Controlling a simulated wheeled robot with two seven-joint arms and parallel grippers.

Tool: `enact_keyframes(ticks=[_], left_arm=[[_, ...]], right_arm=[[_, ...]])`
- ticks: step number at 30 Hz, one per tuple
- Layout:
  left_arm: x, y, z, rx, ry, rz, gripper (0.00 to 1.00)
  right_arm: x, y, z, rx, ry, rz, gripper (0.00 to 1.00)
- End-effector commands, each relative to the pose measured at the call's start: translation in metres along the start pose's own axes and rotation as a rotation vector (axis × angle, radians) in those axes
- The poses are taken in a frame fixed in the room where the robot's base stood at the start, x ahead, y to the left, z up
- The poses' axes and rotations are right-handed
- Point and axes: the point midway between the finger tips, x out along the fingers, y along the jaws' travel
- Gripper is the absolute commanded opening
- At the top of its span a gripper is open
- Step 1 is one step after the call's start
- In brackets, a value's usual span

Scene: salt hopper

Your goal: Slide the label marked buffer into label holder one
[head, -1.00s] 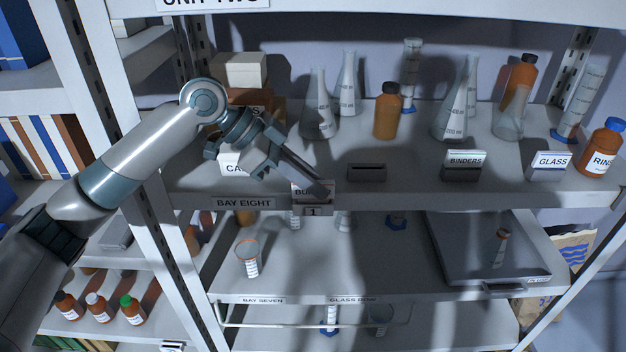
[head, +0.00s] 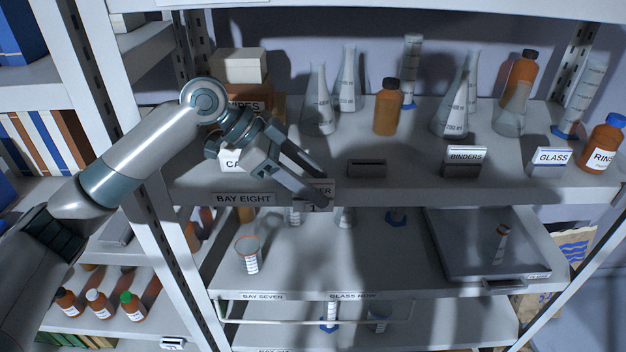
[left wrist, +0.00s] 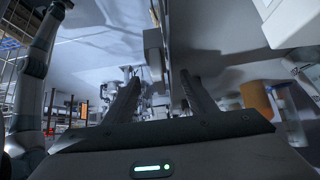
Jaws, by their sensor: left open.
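The buffer label (head: 323,188) is pale, and only its last letters "ER" show past my gripper. It stands at label holder one (head: 316,207) on the front edge of the upper shelf. The holder's number is mostly covered by a finger. I cannot tell how deep the label sits. My left gripper (head: 321,189) is open, with one finger above the label's lettering and one below it. In the left wrist view the two fingers (left wrist: 160,97) stand apart, with no label clearly visible between them. My right gripper is not in view.
An empty dark holder (head: 367,169) stands to the right on the upper shelf, then the BINDERS holder (head: 464,162) and the GLASS holder (head: 549,162). Flasks and an amber bottle (head: 387,108) stand behind. A beaker (head: 248,255) is on the shelf below.

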Motion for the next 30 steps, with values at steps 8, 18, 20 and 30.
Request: enact_keyframes(ticks=[8,18,20,30], left_arm=[[0.000,0.000,0.000,0.000,0.000,0.000,0.51],[-0.002,0.000,0.000,0.000,0.000,0.000,0.51],[-0.004,0.000,0.000,0.000,0.000,0.000,0.51],[-0.018,0.000,-0.001,-0.001,0.001,0.000,0.51]], right_arm=[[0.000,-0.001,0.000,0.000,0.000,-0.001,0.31],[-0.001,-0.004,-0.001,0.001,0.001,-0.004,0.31],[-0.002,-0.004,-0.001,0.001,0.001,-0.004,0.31],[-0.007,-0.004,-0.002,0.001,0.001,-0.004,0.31]])
